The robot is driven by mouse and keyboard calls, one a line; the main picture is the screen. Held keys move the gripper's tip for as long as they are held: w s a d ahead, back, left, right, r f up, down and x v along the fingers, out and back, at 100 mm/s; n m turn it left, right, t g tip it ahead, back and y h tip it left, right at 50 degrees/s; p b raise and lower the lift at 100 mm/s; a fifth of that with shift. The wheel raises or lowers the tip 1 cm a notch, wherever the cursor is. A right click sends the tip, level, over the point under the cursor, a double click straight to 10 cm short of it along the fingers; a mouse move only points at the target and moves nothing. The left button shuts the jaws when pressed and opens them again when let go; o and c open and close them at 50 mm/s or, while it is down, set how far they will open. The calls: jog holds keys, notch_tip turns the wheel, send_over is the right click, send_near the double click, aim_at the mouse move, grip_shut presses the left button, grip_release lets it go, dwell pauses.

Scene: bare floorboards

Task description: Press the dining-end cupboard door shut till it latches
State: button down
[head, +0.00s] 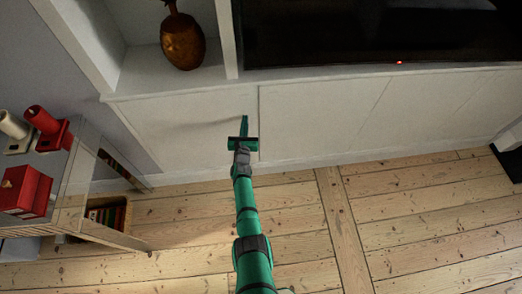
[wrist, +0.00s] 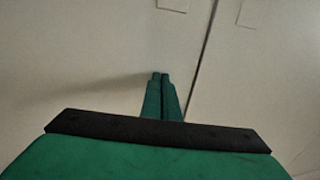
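A white cupboard door (head: 185,130) is the left panel of the low white unit in the head view. It looks flush or nearly flush with its neighbour; I cannot tell whether it is latched. My gripper (head: 245,119) is in front of this door near its right edge. In the wrist view my gripper's green fingers (wrist: 161,76) are together with nothing between them. They point at the pale door (wrist: 90,55), just left of a thin dark seam. I cannot tell whether the tips touch it.
Another white panel (head: 320,115) adjoins on the right, below a dark television screen (head: 380,30). A brown vase (head: 182,40) stands on the shelf above. A small side unit (head: 75,180) with red objects is at left. The floorboards (head: 400,205) at right are clear.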

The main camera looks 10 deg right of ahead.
jog(key=s+a, duration=0.2)
jog(key=s, duration=1.1)
jog(key=shift+a, duration=0.15)
jog(key=shift+w, duration=0.1)
dwell(0.7)
dwell(0.3)
